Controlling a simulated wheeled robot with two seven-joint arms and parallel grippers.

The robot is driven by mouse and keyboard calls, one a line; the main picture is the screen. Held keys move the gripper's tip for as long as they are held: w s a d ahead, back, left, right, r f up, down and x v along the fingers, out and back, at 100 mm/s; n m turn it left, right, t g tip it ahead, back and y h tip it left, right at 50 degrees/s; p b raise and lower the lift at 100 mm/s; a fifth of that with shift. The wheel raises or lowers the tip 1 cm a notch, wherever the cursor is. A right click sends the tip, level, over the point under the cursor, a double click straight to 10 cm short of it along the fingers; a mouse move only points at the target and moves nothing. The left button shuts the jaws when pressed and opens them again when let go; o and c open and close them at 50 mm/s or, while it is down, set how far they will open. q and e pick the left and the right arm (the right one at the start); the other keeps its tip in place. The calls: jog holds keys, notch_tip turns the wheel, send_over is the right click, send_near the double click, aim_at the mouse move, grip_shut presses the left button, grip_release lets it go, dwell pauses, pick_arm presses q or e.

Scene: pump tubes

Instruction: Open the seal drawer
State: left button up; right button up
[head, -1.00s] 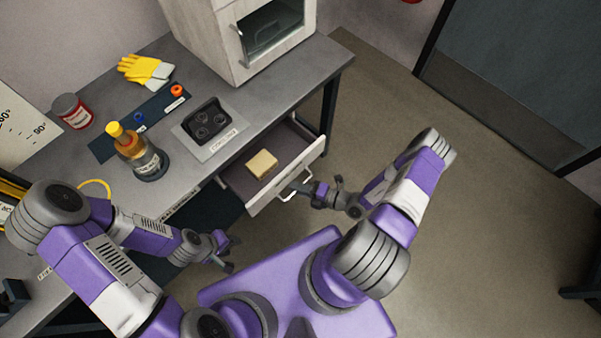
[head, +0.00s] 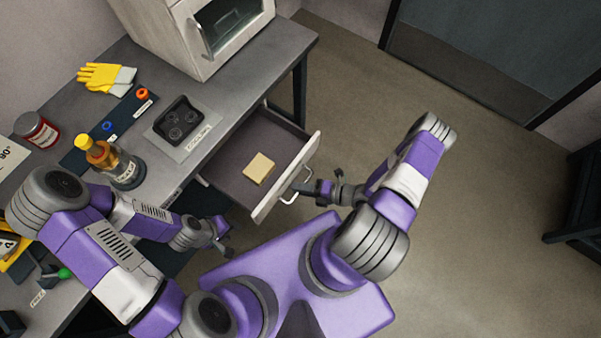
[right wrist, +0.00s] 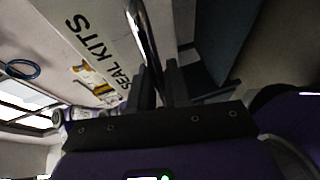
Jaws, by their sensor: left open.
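The seal drawer (head: 232,160) is pulled well out from under the bench in the head view. A pale tan block (head: 258,168) lies inside it. Its pale front carries a metal handle (head: 293,192). In the right wrist view the front reads "SEAL KITS" (right wrist: 104,50), and the handle bar (right wrist: 147,45) runs down between the fingers. My left gripper (head: 224,238) is open and empty, in front of the bench.
On the bench (head: 240,95) are a grey-lidded red jar (head: 38,130), a yellow-capped bottle (head: 118,165), yellow gloves (head: 105,77), a dark tray (head: 180,122) and a pale cabinet (head: 185,40). Open floor (head: 480,200) lies to the right.

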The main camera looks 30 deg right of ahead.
jog(key=o, duration=0.3)
jog(key=shift+o, duration=0.2)
jog(key=p+v, duration=0.1)
jog(key=v, duration=0.6)
jog(key=shift+s+d, duration=0.2)
jog(key=shift+s, duration=0.1)
